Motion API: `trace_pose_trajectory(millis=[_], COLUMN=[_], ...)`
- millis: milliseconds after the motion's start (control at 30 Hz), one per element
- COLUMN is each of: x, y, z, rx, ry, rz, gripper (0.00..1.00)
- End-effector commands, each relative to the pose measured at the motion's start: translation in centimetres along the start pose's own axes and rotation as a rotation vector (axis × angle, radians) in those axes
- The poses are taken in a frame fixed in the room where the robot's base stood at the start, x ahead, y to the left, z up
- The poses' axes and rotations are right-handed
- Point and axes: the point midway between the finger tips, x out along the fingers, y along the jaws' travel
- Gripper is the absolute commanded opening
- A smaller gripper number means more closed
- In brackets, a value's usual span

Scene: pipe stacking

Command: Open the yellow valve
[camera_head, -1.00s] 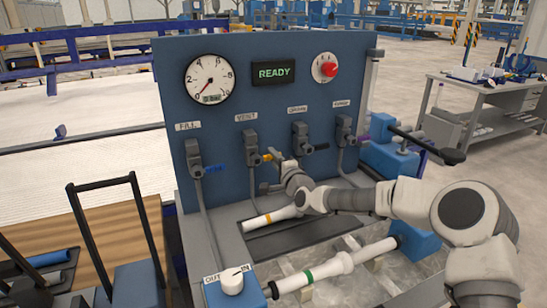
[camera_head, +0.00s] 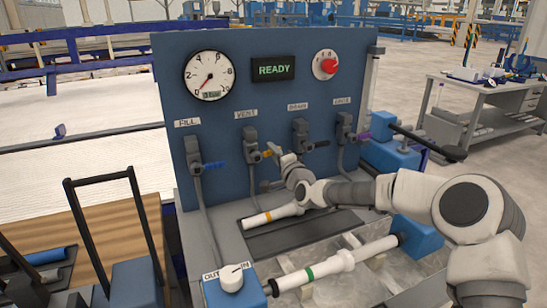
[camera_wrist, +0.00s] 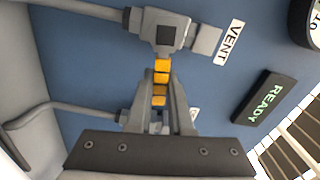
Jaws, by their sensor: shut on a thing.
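The yellow valve handle (camera_wrist: 161,70) is on the VENT valve (camera_wrist: 165,32), second from the left on the blue panel. In the head view the VENT valve body (camera_head: 250,139) sits under its label, and the yellow handle (camera_head: 266,154) points right, a short way toward my gripper. My gripper (camera_head: 276,151) reaches the handle from the right. In the wrist view my gripper (camera_wrist: 160,90) has its two grey fingers on both sides of the handle, shut on it. Part of the handle is hidden between the fingers.
The FILL valve has a blue handle (camera_head: 216,165), the DRAIN valve a black handle (camera_head: 319,145), and the rightmost valve a purple handle (camera_head: 362,137). The display (camera_head: 273,69) reads READY. The gauge (camera_head: 209,75) needle is low. White pipes (camera_head: 335,262) lie on the bench below.

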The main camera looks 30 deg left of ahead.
Motion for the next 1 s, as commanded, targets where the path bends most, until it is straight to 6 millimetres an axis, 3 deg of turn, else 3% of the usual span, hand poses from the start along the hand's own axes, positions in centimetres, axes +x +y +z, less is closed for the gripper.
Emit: trace_pose_trajectory(millis=[1000], x=[0.0], y=[-4.2], z=[2.4], rx=[-0.952], ry=[0.001], rz=[-0.003], gripper=[0.0])
